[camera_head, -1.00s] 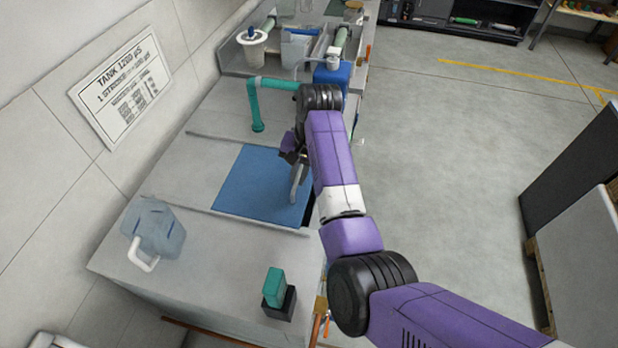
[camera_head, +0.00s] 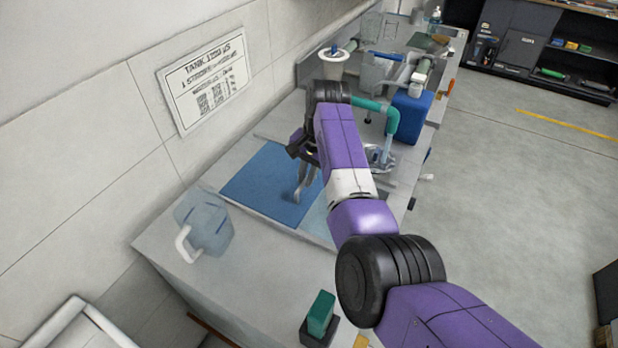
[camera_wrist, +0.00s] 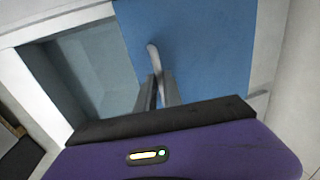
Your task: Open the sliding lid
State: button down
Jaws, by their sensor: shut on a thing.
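The sliding lid (camera_head: 262,190) is a flat blue panel set in the grey worktop. In the wrist view the lid (camera_wrist: 205,45) covers the right side, and an open grey-blue basin (camera_wrist: 92,68) shows to its left. The pale curved handle (camera_head: 301,184) stands up from the lid and also shows in the wrist view (camera_wrist: 154,58). My gripper (camera_head: 306,160) is shut on the handle; in the wrist view its fingers (camera_wrist: 160,88) close around its lower part. In the head view my arm hides part of the opening.
A translucent blue jug (camera_head: 205,222) stands on the near worktop by the wall. A teal block on a black base (camera_head: 320,318) is at the near edge. Beyond my arm are a teal pipe (camera_head: 391,122) and a blue container (camera_head: 412,116). Open floor lies right.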

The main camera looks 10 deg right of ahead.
jog(key=c, duration=1.5)
grip_release()
jog(key=shift+r, duration=0.1)
jog(key=r, duration=0.2)
jog(key=d+r, duration=0.1)
jog(key=r, duration=0.2)
jog(key=s+r, duration=0.1)
jog(key=r, duration=0.1)
jog(key=shift+d+r, duration=0.15)
jog(key=shift+r, duration=0.1)
